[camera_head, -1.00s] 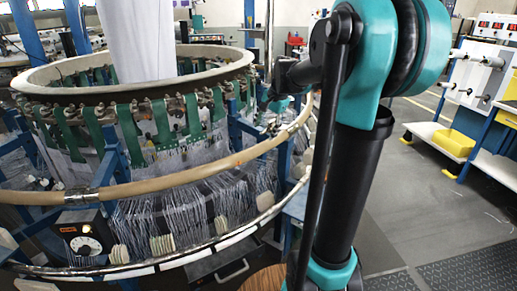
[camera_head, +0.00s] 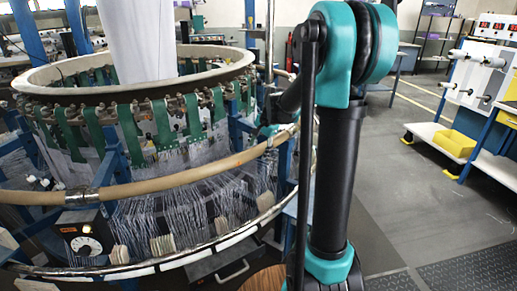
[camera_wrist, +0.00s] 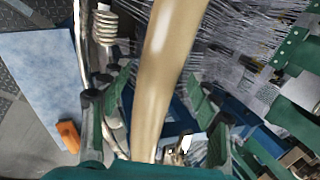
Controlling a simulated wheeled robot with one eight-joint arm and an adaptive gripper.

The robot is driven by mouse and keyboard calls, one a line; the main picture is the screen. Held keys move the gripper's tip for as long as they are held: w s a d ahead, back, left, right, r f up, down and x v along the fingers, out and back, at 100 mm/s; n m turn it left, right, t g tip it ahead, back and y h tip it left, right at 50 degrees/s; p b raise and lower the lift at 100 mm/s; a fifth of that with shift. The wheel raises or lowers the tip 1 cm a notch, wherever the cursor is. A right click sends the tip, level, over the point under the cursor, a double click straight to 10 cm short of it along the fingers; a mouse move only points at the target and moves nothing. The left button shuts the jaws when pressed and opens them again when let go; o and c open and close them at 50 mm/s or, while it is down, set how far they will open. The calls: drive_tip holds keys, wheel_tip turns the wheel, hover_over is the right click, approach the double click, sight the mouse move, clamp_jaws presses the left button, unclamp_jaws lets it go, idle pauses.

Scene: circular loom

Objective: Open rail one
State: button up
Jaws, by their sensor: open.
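A tan tubular rail (camera_head: 170,183) curves around the front of the circular loom, with a metal clamp joint at the left. In the head view my gripper (camera_head: 273,131) is at the right stretch of this rail, partly hidden by my arm. In the wrist view the rail (camera_wrist: 163,65) runs from top to bottom between the two green fingers of my gripper (camera_wrist: 161,100). The fingers are spread, one on each side of the rail. I cannot tell whether either finger touches it.
The loom's upper ring (camera_head: 60,72) with green straps and white threads stands behind the rail. A control box (camera_head: 86,234) with a dial is at the front left. A wheeled rack with a yellow bin (camera_head: 455,142) stands at the right. Floor (camera_head: 405,195) between them is clear.

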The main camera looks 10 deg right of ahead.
clamp_jaws()
drive_tip(key=shift+r, duration=0.15)
